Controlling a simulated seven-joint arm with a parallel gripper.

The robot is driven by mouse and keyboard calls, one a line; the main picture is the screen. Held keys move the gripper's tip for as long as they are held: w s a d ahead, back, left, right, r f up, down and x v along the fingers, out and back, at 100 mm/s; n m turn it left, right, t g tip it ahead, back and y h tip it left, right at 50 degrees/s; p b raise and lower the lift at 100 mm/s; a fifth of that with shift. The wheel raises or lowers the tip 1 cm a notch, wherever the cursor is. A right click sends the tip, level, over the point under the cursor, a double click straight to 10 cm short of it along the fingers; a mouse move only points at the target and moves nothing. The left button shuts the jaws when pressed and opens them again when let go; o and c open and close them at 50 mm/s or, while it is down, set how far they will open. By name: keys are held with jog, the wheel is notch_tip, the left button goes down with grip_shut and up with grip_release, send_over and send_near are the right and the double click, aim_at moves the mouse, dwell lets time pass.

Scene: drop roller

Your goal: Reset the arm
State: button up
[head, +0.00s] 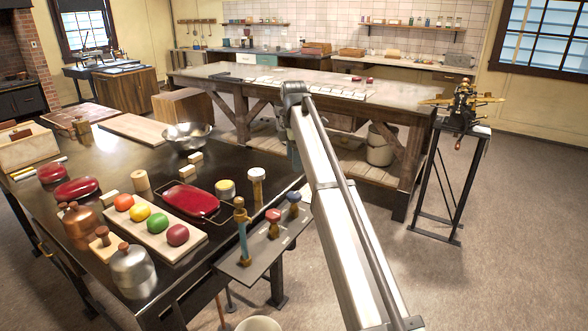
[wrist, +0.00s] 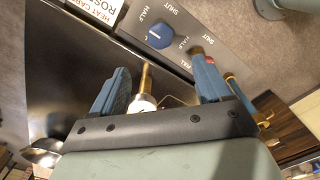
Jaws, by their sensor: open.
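My gripper (wrist: 160,75) is open in the wrist view, with its two blue fingers spread apart. No object is clamped between them. Beyond the fingers is a grey panel (wrist: 125,22) with a blue knob (wrist: 160,35) and the words HALF and SHUT.
The dark table (head: 90,185) carries a red tray (head: 189,199), coloured balls on a board (head: 150,215), copper and steel pots and a bowl (head: 187,137). A side shelf (head: 262,250) holds valve handles. A wooden bench (head: 215,75) stands behind; a brass machine (head: 462,102) stands right.

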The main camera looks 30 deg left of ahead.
jog(key=shift+r, duration=0.45)
jog(key=d+f+m+g, duration=0.1)
jog(key=d+f+m, duration=0.2)
jog(key=d+f, duration=0.8)
jog(key=d+f+m+h, duration=0.1)
jog(key=d+f+m, duration=0.2)
jog(key=d+f, duration=0.75)
jog(key=d+f+m+g, duration=0.1)
jog(key=d+f+m, duration=0.3)
jog(key=f, duration=1.2)
jog(key=s+d+f+m+g, duration=0.1)
jog(key=s+d+f+m, duration=0.3)
jog(key=d+f, duration=0.85)
jog(key=s+d+f+m+g, duration=0.1)
jog(key=s+d+f+m, duration=0.2)
jog(key=s+d+f, duration=0.45)
jog(key=s+d+f+m+g, duration=0.1)
jog(key=s+d+f+m, duration=0.1)
jog(key=s+d+f, duration=0.55)
jog(key=s+d+f+m+g, duration=0.1)
jog(key=s+d+m, duration=0.3)
jog(key=s, duration=1)
jog(key=s+d+f+m+y, duration=0.1)
jog(key=s+d+m, duration=0.3)
jog(key=s, duration=1)
jog(key=d, duration=0.3)
jog(key=shift+d+f+g, duration=0.35)
jog(key=shift+d+g, duration=0.05)
